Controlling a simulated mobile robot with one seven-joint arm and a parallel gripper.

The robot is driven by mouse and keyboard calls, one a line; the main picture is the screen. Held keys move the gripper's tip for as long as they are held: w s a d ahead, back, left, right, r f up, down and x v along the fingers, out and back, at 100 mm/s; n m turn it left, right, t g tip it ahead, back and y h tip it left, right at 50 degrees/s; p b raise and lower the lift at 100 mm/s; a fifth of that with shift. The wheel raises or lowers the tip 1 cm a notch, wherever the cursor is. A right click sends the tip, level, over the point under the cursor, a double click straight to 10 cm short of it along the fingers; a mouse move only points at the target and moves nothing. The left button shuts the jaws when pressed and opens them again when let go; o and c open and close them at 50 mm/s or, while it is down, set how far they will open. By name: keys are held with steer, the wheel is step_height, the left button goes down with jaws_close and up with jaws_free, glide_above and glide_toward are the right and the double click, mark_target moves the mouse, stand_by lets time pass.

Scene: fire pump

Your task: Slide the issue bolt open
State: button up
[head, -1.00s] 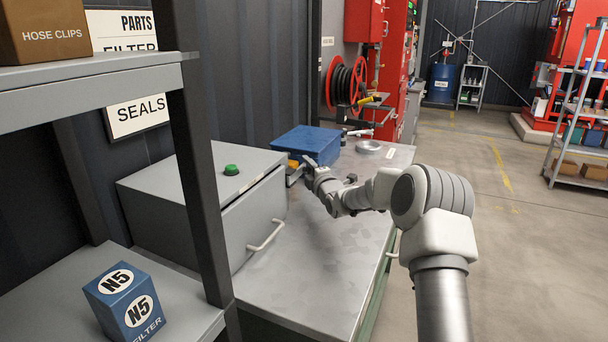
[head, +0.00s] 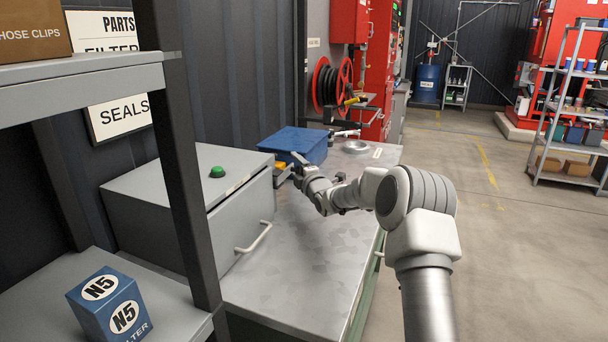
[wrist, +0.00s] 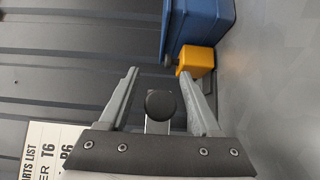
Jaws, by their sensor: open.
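My gripper (wrist: 163,90) is open, its two grey fingers apart. In the wrist view a round black knob (wrist: 160,104) on a short light-grey stem lies between the fingers, with a gap on both sides. It looks like the knob of the issue bolt; the rest of the bolt is hidden behind my gripper. In the head view my gripper (head: 292,166) is at the far end of the grey box (head: 190,200), near a yellow block (head: 281,167) and the blue box (head: 297,142). The yellow block also shows in the wrist view (wrist: 198,60), beyond the right finger. The knob cannot be made out in the head view.
The grey box has a green button (head: 217,172) on top and a white handle (head: 256,238) in front. The metal bench top (head: 300,265) is clear in front. A metal dish (head: 356,146) lies behind. A shelf post (head: 178,150) stands close at left.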

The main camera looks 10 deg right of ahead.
steer(key=s+d, duration=0.3)
steer(key=s, duration=1.4)
steer(key=shift+d, duration=0.2)
steer(key=s+a+r+m+g+h, duration=0.1)
steer(key=s+r+m+g+h, duration=0.15)
steer(key=s+m, duration=0.4)
steer(key=s+r+m+g+h, duration=0.2)
steer(key=s+r+m+g, duration=0.15)
steer(key=s, duration=0.55)
steer(key=s+a+f+m+g, duration=0.1)
steer(key=s+m+g, duration=0.15)
steer(key=s, duration=0.55)
steer(key=s+a+m+g, duration=0.15)
steer(key=s+m, duration=0.25)
steer(key=s, duration=0.5)
steer(key=s+a+f+m+g, duration=0.1)
steer(key=s+a+m+g, duration=0.15)
steer(key=s, duration=0.55)
step_height(320, 180, up, 13)
steer(key=s+m+y+p, duration=0.1)
steer(key=p, duration=1.1)
steer(key=shift+d+f+p, duration=0.2)
steer(key=shift+d+p, duration=0.05)
steer(key=shift+p, duration=0.15)
